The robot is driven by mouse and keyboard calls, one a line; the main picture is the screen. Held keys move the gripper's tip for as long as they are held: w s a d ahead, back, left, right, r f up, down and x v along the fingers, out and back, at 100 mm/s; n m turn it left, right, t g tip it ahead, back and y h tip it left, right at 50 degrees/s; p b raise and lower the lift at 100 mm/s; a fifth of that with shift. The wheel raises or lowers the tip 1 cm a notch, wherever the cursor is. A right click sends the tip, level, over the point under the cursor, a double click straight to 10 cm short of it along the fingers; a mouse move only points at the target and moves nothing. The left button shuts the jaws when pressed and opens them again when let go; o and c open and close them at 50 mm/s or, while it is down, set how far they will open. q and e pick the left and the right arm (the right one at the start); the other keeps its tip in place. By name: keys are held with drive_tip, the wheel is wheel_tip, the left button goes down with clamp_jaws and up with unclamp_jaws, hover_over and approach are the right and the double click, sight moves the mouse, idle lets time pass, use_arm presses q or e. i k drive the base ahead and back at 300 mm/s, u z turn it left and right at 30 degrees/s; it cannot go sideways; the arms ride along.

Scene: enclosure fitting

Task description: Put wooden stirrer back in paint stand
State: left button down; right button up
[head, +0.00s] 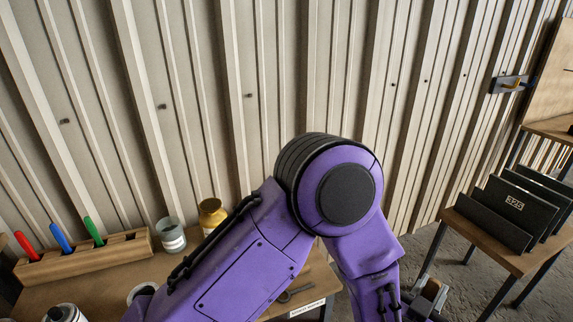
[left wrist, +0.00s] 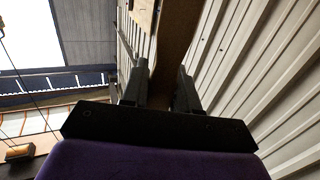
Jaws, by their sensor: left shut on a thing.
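My left gripper (head: 428,300) is at the bottom of the head view, right of the workbench, partly cut off by the frame edge. In the left wrist view my left gripper (left wrist: 162,88) is shut on a brown wooden piece, the wooden stirrer (left wrist: 167,70), which runs up between the two fingers. Its far end is not clear. I cannot pick out the paint stand for certain; my left arm hides part of the workbench. My right gripper is not in view.
On the workbench (head: 170,268) stand a wooden rack (head: 85,257) with red, blue and green handles, a glass jar (head: 171,236) and a gold pot (head: 212,214). A side table (head: 490,240) with black dividers (head: 515,208) stands right. A ribbed wall (head: 300,75) rises behind.

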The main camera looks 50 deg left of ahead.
sight(138, 253)
drive_tip(key=k, duration=0.5)
drive_tip(key=u, duration=1.8)
drive_tip(key=i, duration=1)
